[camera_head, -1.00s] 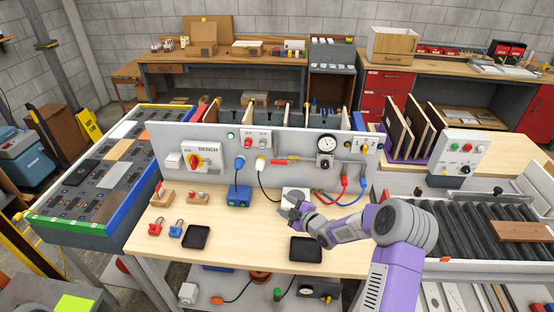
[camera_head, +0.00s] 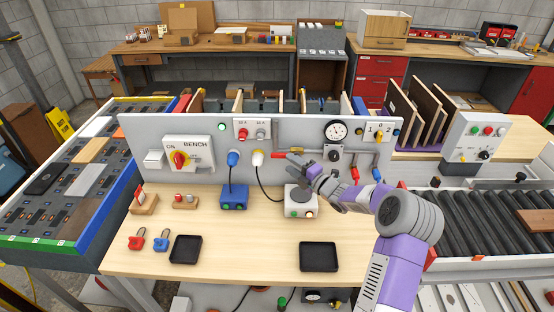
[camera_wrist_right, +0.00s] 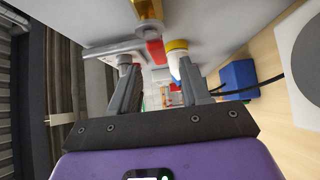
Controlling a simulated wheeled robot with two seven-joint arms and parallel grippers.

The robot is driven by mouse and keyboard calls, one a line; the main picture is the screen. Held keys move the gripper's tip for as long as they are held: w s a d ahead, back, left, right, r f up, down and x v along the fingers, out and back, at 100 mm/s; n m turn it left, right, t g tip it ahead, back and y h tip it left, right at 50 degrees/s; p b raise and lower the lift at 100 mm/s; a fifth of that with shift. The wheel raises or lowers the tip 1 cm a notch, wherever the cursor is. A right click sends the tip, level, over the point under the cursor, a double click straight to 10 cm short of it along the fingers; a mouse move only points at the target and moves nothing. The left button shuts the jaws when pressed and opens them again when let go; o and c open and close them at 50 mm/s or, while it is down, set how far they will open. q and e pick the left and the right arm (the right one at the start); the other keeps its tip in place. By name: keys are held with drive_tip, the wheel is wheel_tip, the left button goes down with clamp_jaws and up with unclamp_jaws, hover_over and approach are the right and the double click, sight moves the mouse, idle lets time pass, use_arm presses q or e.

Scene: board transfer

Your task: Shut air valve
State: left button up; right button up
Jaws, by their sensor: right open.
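The air valve's red lever (camera_head: 279,154) lies level, along the line of the air pipe on the grey panel (camera_head: 215,130). The lever also shows in the right wrist view (camera_wrist_right: 155,52), ahead of the fingers and between their lines. My right gripper (camera_head: 290,163) is in front of the panel, just below and right of the lever. Its fingers (camera_wrist_right: 158,80) are apart and empty in the wrist view. The hand hides part of the valve and pipe; I cannot tell whether a finger touches the lever. My left gripper is out of view.
A pressure gauge (camera_head: 336,131) is above the pipe. A white-and-yellow plug (camera_head: 257,158) is close left of the lever. A white box with a round grey top (camera_head: 299,207) stands below the hand. Black trays (camera_head: 318,257) and padlocks lie on the wooden bench (camera_head: 245,255).

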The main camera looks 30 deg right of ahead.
sight(281, 157)
drive_tip(key=x, duration=0.7)
drive_tip(key=shift+r, duration=0.1)
drive_tip(key=shift+s, duration=0.1)
drive_tip(key=shift+c, duration=0.2)
clamp_jaws()
